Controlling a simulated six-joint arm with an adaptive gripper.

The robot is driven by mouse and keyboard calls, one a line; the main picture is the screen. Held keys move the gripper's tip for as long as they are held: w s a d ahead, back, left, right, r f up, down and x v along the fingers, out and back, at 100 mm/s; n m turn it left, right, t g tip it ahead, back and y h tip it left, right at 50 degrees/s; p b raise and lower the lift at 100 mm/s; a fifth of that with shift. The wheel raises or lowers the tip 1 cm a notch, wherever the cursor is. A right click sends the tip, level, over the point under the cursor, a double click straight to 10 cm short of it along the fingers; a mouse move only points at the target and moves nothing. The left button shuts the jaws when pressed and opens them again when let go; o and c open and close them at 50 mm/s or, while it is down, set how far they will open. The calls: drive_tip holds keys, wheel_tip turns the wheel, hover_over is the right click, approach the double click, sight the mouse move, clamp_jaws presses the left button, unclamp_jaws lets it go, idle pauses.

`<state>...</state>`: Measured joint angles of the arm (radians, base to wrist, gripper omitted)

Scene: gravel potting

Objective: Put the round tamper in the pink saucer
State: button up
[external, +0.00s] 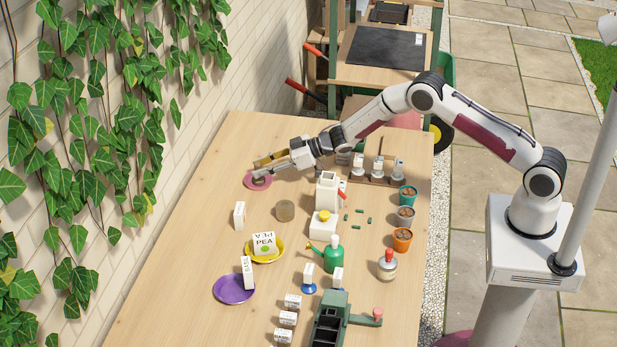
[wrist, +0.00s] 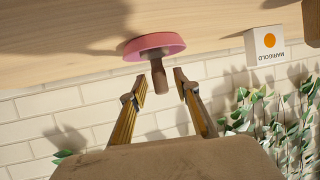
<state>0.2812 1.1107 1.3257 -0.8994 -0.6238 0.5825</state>
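The pink saucer (external: 250,184) lies flat at the table's far left, near the brick wall. In the wrist view the pink saucer (wrist: 150,41) appears upside down near the top, with a brown handle (wrist: 158,77) rising from it. I take this handle to be the round tamper's; its base is hidden by the saucer's rim. My gripper (external: 268,161) is just above the saucer in the external view. In the wrist view my gripper (wrist: 159,79) is open, its two fingertips apart on either side of the handle's end, with visible gaps and no grip.
A white marigold packet (wrist: 268,44) stands near the saucer. Small pots (external: 402,240) line the right side. Bare table surrounds the pink saucer.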

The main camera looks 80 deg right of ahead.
drive_tip(key=shift+r, duration=0.15)
drive_tip(key=shift+v, duration=3.75)
drive_tip(key=s+r+m+g+h, duration=0.1)
drive_tip(key=s+r+h, duration=0.4)
drive_tip(key=r, duration=1)
drive_tip(key=s+a+r+m+g, duration=0.2)
drive_tip(key=s+r, duration=0.6)
drive_tip(key=s, duration=0.6)
drive_tip(key=s+a+g, duration=0.1)
drive_tip(key=s+a, duration=0.2)
drive_tip(key=s, duration=0.8)
drive_tip(key=s+a+f+g+y, duration=0.1)
drive_tip(key=s+a, duration=0.3)
drive_tip(key=s, duration=0.8)
drive_tip(key=s+a+g, duration=0.2)
drive_tip(key=s+a, duration=0.2)
drive_tip(key=s, duration=0.8)
drive_tip(key=shift+f+y, duration=0.15)
drive_tip(key=shift+y, duration=0.25)
